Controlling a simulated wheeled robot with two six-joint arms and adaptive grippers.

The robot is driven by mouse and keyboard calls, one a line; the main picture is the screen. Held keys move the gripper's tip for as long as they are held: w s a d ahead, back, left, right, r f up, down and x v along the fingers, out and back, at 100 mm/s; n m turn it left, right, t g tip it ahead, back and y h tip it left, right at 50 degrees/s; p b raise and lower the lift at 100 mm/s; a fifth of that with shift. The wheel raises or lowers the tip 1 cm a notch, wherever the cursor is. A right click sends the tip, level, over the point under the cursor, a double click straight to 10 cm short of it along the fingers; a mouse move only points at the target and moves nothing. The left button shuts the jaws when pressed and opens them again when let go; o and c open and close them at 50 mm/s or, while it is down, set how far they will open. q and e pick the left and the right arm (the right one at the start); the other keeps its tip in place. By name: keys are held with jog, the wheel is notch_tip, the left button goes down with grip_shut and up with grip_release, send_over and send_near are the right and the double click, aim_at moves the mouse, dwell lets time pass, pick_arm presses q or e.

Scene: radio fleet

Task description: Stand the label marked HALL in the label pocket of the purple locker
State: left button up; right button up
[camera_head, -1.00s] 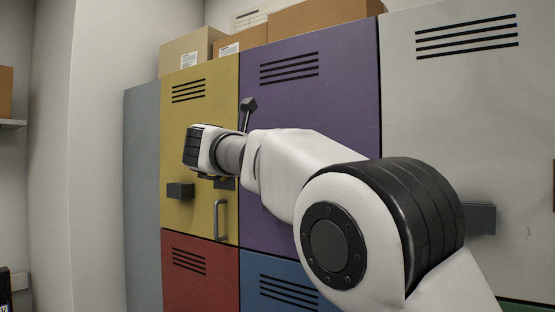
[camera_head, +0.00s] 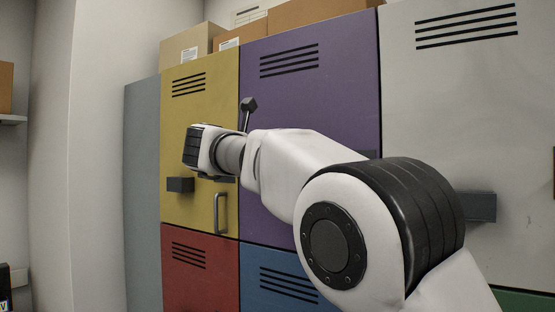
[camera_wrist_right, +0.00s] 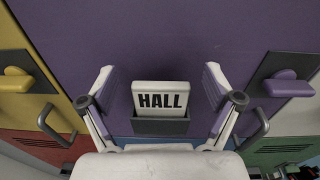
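The purple locker (camera_head: 312,95) stands between a yellow and a pale grey locker, and its door fills much of the right wrist view (camera_wrist_right: 190,35). The white label marked HALL (camera_wrist_right: 160,95) stands upright in the dark grey label pocket (camera_wrist_right: 160,127) on the purple door, its lower edge hidden by the pocket's front. My right gripper (camera_wrist_right: 158,75) is open, one finger on each side of the label with a gap to both. In the head view my right arm reaches leftward across the purple door, and its wrist hides the gripper's fingers, the label and the pocket. My left gripper is not in view.
The yellow locker (camera_head: 200,110) has a dark latch block and bar handle. Red (camera_head: 195,275) and blue (camera_head: 262,268) lockers sit below. The pale grey locker (camera_head: 460,100) is behind my arm. Cardboard boxes (camera_head: 187,45) stand on top. A latch knob (camera_wrist_right: 290,83) lies right of my fingers.

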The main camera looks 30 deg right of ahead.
jog(key=v, duration=1.2)
jog(key=shift+a, duration=0.1)
